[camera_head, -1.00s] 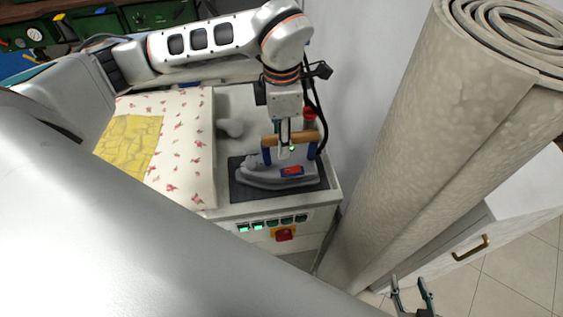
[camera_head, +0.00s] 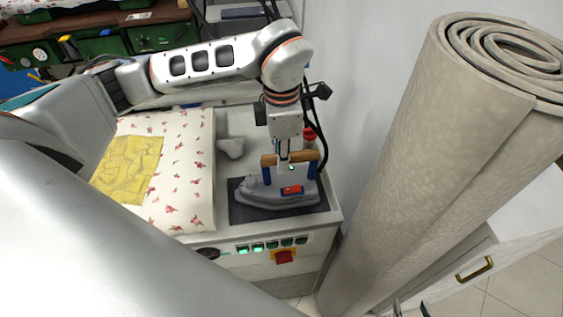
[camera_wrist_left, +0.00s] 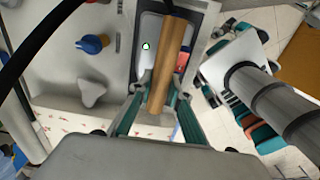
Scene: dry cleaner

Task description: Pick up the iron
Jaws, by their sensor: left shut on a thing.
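The iron (camera_head: 262,196) is grey with a wooden handle on blue posts and a red patch on its side. It appears to rest on a dark pad (camera_head: 236,213) at the right end of the white ironing station. My left gripper (camera_head: 291,166) comes down from above and is shut on the wooden handle. Only the fingertips of my right gripper (camera_head: 411,307) show at the bottom edge of the head view, spread apart and empty.
A padded flowered board (camera_head: 185,185) with a yellow cloth (camera_head: 130,168) lies left of the iron. A tall beige roll (camera_head: 425,150) stands to the right. Lit buttons and a red switch (camera_head: 284,257) are on the station's front. A black cable hangs behind the iron.

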